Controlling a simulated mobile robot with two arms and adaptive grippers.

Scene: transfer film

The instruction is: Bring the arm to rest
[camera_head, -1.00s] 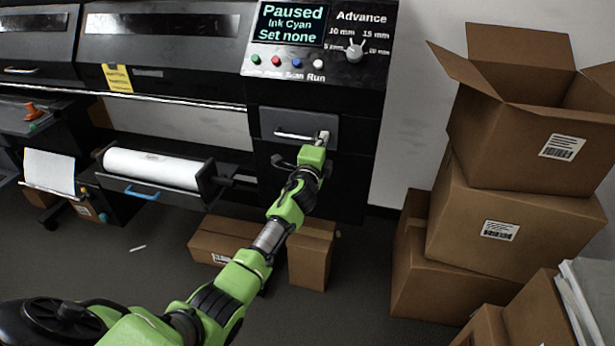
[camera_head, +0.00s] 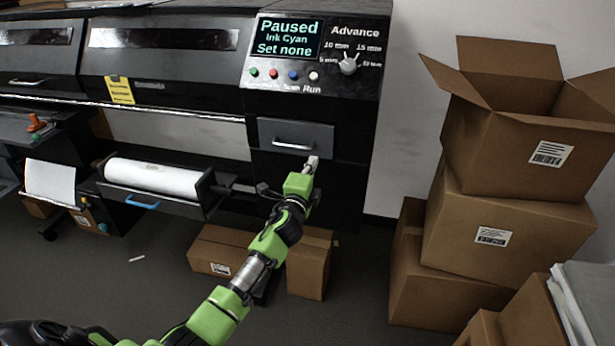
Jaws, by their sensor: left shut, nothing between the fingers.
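My left arm is green and black and comes in from the lower left of the head view. Its gripper (camera_head: 311,164) is shut and empty, just below and right of the silver handle (camera_head: 294,145) of a dark drawer (camera_head: 296,129) in the printer's front. The gripper looks apart from the handle, though the exact gap in depth is hard to tell. The drawer looks closed. My right gripper is not in view.
The large black printer (camera_head: 180,38) fills the back, with a paper roll (camera_head: 155,177) on a holder below. Stacked cardboard boxes (camera_head: 507,233) stand at the right. Low boxes (camera_head: 215,252) sit under the printer. Dark floor (camera_head: 95,285) is open at the lower left.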

